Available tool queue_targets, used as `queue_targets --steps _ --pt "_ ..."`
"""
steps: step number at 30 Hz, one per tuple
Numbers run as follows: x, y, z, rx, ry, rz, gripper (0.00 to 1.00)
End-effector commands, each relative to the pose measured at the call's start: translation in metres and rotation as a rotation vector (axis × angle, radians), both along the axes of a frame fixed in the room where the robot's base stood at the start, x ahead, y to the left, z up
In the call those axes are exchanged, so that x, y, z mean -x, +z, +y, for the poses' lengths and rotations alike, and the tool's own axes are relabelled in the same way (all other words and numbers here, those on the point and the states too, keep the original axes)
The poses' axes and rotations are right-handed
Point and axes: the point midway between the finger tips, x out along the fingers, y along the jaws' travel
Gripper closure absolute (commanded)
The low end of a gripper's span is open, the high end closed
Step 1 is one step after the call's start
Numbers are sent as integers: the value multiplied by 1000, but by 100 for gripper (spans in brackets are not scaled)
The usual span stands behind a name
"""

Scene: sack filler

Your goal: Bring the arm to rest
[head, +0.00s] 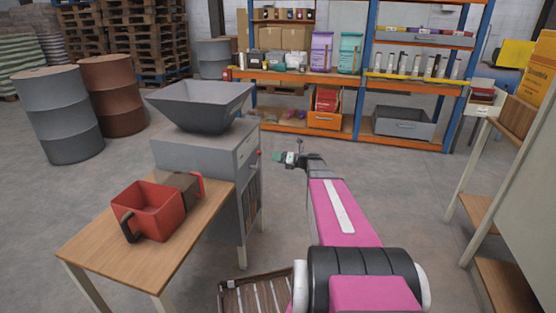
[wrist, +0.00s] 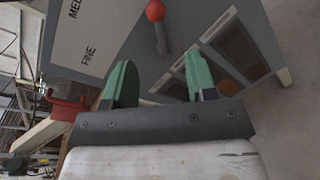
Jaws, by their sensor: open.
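My arm reaches forward over the floor in the head view, and my gripper (head: 279,157) is at its far end, just right of the grey filler machine (head: 247,190). In the wrist view my gripper (wrist: 160,78) has its two green fingers spread apart with nothing between them. Beyond the fingertips is the machine's grey side, with a lever ending in a red knob (wrist: 155,11) and a pale panel (wrist: 95,35) reading "FINE". The fingers look apart from the knob, though the exact gap is hard to tell.
A grey hopper (head: 200,105) tops the machine. A slatted crate (head: 240,297) is low beside my base. Shelving (head: 361,100) stands behind; a bench (head: 488,122) is at right.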

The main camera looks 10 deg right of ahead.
Motion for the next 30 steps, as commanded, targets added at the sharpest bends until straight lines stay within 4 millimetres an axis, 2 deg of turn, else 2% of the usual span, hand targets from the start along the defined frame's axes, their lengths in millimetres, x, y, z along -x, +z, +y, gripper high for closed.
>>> queue_targets --steps 5,8,11,15,21,26,30 --pt "3 -1 3 18 8 -7 48" --pt "14 -6 15 105 48 -44 48" --pt "35 -16 38 273 135 -122 48" --pt "78 -37 72 585 341 -289 48" --pt "145 -65 104 1002 742 -579 48" --pt "198 -80 113 1256 1136 -836 48" --pt "241 -87 112 1393 1523 -1062 48"
